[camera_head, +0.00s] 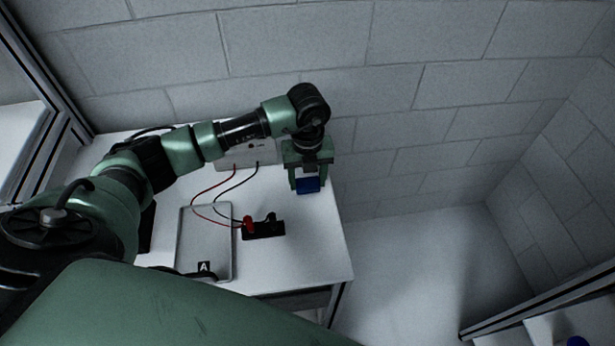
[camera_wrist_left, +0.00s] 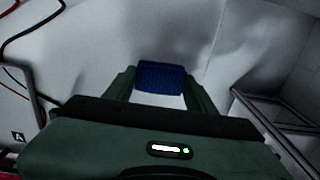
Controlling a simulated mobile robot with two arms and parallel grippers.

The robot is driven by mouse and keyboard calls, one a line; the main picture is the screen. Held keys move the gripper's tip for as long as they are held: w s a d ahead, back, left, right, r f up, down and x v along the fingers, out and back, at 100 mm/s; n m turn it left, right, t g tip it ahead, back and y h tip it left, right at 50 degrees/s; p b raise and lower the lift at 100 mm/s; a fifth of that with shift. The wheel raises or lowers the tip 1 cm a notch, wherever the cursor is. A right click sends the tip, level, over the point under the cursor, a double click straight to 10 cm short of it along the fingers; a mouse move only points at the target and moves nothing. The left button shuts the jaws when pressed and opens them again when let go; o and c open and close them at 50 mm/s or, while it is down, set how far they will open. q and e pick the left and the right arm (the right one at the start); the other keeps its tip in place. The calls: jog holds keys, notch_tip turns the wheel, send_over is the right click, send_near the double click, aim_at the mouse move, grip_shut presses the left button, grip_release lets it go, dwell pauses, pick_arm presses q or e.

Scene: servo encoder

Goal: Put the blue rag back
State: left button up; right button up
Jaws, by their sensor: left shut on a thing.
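The blue rag (camera_head: 308,185) is a small dark blue block-like piece between the fingers of my left gripper (camera_head: 307,182). My left gripper is shut on it and points down over the right side of the white table. In the left wrist view the blue rag (camera_wrist_left: 161,76) sits between the two green fingertips (camera_wrist_left: 160,85). I cannot tell from these views whether the rag touches the tabletop. My right gripper is not in view.
The white table (camera_head: 315,255) holds a tray marked A (camera_head: 205,235), a black block with red and black plugs (camera_head: 264,230), and a white box (camera_head: 247,153) joined by wires. A block wall stands behind; open floor (camera_head: 405,260) lies right.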

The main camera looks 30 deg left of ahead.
aim_at(308, 182)
pick_arm(q)
jog(key=shift+f, duration=0.2)
jog(key=o, duration=1.2)
jog(key=shift+r, duration=0.1)
jog(key=shift+r, duration=0.25)
notch_tip(308, 182, up, 12)
jog(key=b, duration=0.3)
jog(key=shift+b, duration=0.4)
